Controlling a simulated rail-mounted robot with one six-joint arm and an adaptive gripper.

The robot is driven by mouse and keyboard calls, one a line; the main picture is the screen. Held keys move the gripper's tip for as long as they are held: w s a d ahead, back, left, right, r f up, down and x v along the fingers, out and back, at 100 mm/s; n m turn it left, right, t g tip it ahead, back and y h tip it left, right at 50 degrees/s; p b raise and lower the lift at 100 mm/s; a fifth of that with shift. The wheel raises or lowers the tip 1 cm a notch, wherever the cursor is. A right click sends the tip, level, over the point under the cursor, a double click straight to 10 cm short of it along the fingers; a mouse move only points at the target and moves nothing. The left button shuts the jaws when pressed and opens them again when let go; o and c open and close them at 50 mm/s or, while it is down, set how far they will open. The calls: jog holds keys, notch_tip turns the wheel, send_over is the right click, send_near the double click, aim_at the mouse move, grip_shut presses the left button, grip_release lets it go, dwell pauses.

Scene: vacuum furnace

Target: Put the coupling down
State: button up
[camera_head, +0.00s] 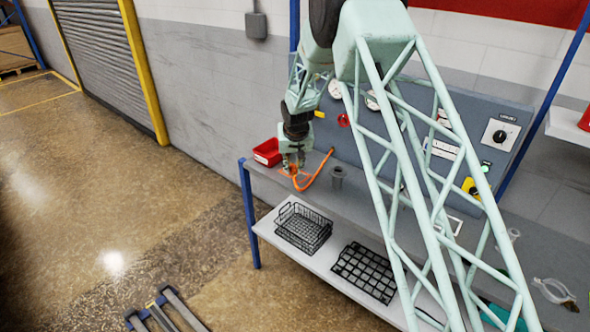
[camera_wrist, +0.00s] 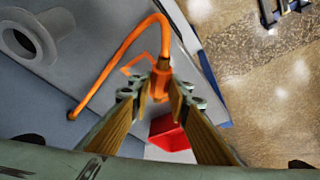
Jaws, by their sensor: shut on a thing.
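The orange coupling (camera_wrist: 161,80) is on the end of an orange hose (camera_wrist: 120,52). My gripper (camera_wrist: 160,97) is shut on it, with a finger on each side in the wrist view. In the head view my gripper (camera_head: 292,166) points down over the left end of the grey bench (camera_head: 255,172), and the hose (camera_head: 320,170) arcs to the right of it. An orange marked outline (camera_wrist: 135,63) lies on the bench beside the coupling. I cannot tell whether the coupling touches the bench; the fingers partly hide it.
A red bin (camera_head: 267,152) stands close to my gripper at the bench's left end. A grey flanged cylinder (camera_head: 338,176) stands to the right. A control panel (camera_head: 450,125) rises behind. Black wire baskets (camera_head: 303,227) sit on the lower shelf.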

aim_at(295, 169)
jog(key=shift+w+d+f, duration=0.15)
jog(key=shift+w, duration=1.6)
jog(key=shift+w, duration=0.2)
jog(key=shift+w+f, duration=0.15)
jog(key=shift+f, duration=1.6)
jog(key=shift+f, duration=0.2)
jog(key=o, duration=0.8)
jog(key=shift+o, duration=0.2)
jog(key=shift+r, duration=0.15)
